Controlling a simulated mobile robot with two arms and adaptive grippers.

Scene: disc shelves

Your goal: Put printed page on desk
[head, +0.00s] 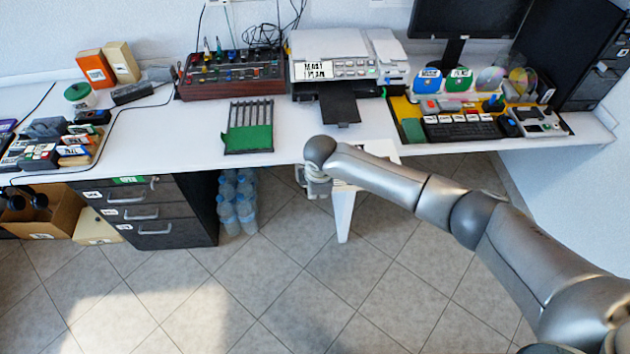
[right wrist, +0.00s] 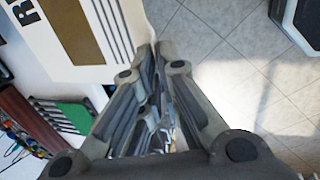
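The printed page (right wrist: 115,65) shows in the right wrist view as a white sheet with a tan block, dark stripes and large dark letters cut off by the frame. Its edge runs in between the fingertips of my right gripper (right wrist: 158,50), which look closed on it. In the head view my right gripper (head: 314,184) is in front of the desk (head: 290,140), at about the front edge. My forearm hides most of the page there; a pale part (head: 384,149) shows above the arm. My left gripper is in neither view.
A printer (head: 350,65) with a dark output tray (head: 338,105) stands behind. A black rack with a green panel (head: 248,138) lies left of my gripper. A yellow board (head: 403,110) with a keyboard (head: 460,130) is at right.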

